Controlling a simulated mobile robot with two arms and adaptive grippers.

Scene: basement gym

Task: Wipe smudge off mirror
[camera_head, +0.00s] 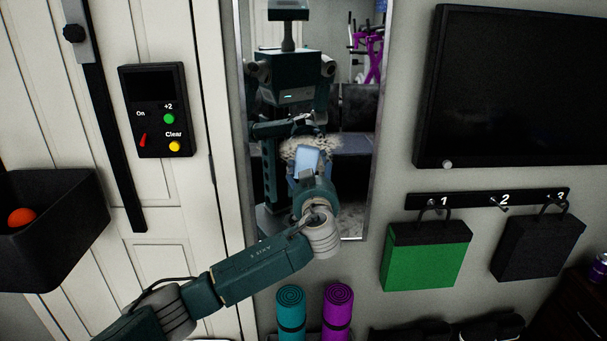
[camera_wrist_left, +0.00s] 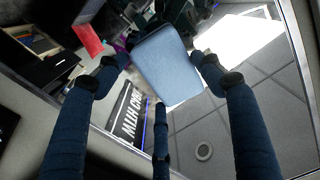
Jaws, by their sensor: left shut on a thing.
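The tall mirror (camera_head: 352,200) hangs on the wall in the middle of the head view and reflects my body and the room. A pale brownish smudge (camera_head: 291,150) is on its glass, partly hidden behind a light blue sponge-like block (camera_head: 307,160). My left gripper (camera_head: 311,178) is shut on this block and holds it in front of the smudge. The left wrist view shows the block (camera_wrist_left: 160,62) between the dark fingers of the gripper (camera_wrist_left: 155,75). I cannot tell whether the block touches the glass. My right gripper shows no direct view.
A black bin (camera_head: 60,225) with an orange ball (camera_head: 21,217) and a control panel (camera_head: 155,110) are left. Right are a screen (camera_head: 520,85), a hook rail (camera_head: 480,199), a green bag (camera_head: 425,255) and a black bag (camera_head: 535,248). Rolled mats (camera_head: 337,310) stand below.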

